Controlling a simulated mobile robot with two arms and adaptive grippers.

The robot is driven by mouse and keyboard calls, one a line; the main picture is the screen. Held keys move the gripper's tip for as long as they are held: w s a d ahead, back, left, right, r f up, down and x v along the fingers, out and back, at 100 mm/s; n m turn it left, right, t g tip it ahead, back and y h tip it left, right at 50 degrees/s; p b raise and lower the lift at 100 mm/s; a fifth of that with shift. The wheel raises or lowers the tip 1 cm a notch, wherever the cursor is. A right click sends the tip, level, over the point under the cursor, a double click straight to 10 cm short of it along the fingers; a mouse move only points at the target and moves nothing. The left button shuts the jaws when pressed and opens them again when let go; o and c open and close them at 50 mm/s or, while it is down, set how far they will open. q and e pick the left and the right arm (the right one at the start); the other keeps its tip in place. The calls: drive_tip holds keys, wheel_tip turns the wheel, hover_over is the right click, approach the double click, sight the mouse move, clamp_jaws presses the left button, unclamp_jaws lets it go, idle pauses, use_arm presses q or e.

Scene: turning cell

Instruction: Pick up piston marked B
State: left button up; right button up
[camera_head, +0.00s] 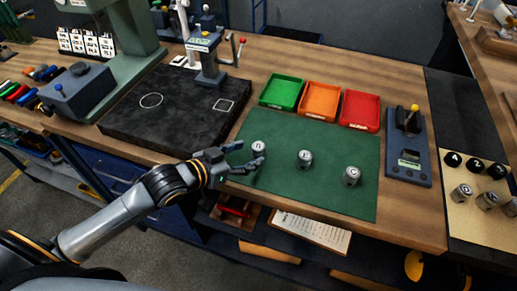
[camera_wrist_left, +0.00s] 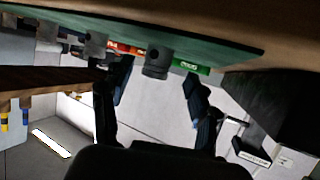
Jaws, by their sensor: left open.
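Three grey metal pistons with round white top labels stand upright on the green mat (camera_head: 327,193): a left one (camera_head: 259,148), a middle one (camera_head: 304,158) and a right one (camera_head: 351,176). The letters are too small to read surely, so I cannot tell which is B. My left gripper (camera_head: 250,153) is open and empty, its fingers pointing at the left piston from the left side. In the left wrist view a piston (camera_wrist_left: 156,64) appears ahead, between the spread fingers (camera_wrist_left: 158,76). I cannot tell whether either finger touches it. My right gripper is not in view.
Green (camera_head: 281,92), orange (camera_head: 319,101) and red (camera_head: 360,110) trays stand behind the mat. A lever device (camera_head: 408,150) is right of it. A black slab (camera_head: 155,107) and a press (camera_head: 206,55) lie to the left. More pistons stand on a board (camera_head: 478,219) at far right.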

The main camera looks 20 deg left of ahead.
sight(253, 151)
use_arm(q)
drive_tip(key=x, duration=0.2)
drive_tip(key=p+x, duration=0.1)
drive_tip(key=x, duration=0.1)
drive_tip(key=shift+d+r, duration=0.15)
drive_tip(key=shift+r, duration=0.25)
drive_tip(key=shift+w+d+f, duration=0.2)
drive_tip(key=shift+w+f, duration=0.05)
drive_tip(key=shift+w, duration=0.1)
drive_tip(key=shift+s, duration=0.1)
clamp_jaws()
